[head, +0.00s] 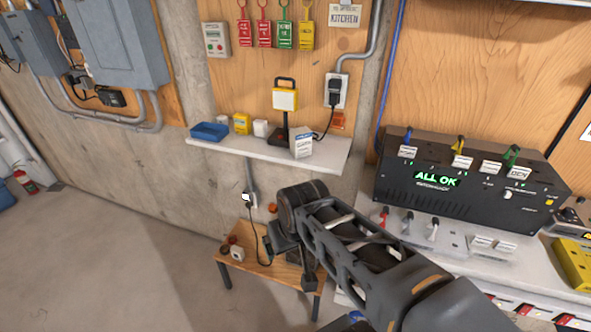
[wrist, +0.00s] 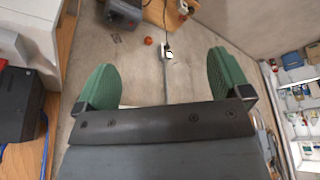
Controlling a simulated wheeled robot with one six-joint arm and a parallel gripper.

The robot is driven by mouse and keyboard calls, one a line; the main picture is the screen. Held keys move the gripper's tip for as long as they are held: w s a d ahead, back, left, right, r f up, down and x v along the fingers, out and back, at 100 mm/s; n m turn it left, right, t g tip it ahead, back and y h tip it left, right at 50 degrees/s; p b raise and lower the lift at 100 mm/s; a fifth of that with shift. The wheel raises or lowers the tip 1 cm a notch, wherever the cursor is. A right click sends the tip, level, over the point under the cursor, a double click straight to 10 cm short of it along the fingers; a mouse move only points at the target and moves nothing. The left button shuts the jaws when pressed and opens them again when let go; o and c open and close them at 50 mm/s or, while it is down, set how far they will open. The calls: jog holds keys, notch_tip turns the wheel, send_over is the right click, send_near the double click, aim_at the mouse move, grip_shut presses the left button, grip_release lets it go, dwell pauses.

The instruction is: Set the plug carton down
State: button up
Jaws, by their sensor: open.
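A white carton (head: 301,143) with small grey-blue print stands on the wall shelf (head: 262,150), near its front edge; I take it for the plug carton. Its lettering is too small to read. My gripper (head: 285,242) hangs below the shelf, in front of the wall and over the low wooden stool (head: 228,272), apart from the carton. In the wrist view its green fingers (wrist: 163,75) are spread wide, with nothing between them. In the head view my arm hides most of the fingers.
A blue bin (head: 209,131), a yellow box (head: 242,123), a small white box (head: 261,128) and a yellow lamp (head: 285,99) share the shelf. A black "ALL OK" console (head: 470,185) stands on the right bench. The floor (head: 120,270) at left is clear.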

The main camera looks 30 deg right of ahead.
jog(key=w+d+f+m+t+h+b, duration=0.25)
jog(key=w+d, duration=0.25)
jog(key=d, duration=0.7)
jog(key=w+d+f+m+t+h+b, duration=0.15)
jog(key=w+d+f+h, duration=0.35)
jog(key=d, duration=0.7)
jog(key=n+t+y+b, duration=0.1)
jog(key=n+t+y, duration=0.3)
jog(key=t+y, duration=0.45)
send_near(304, 140)
jog(key=shift+t+h, duration=0.7)
jog(key=shift+t, duration=0.15)
jog(key=w, duration=0.2)
jog(key=w+f, duration=0.1)
jog(key=w, duration=0.4)
jog(key=shift+a+f, duration=0.35)
jog(key=shift+a, duration=0.05)
jog(key=shift+w+d+r+p, duration=0.15)
jog(key=shift+w+p, duration=0.75)
jog(key=shift+w, duration=1.7)
jog(key=shift+c, duration=0.3)
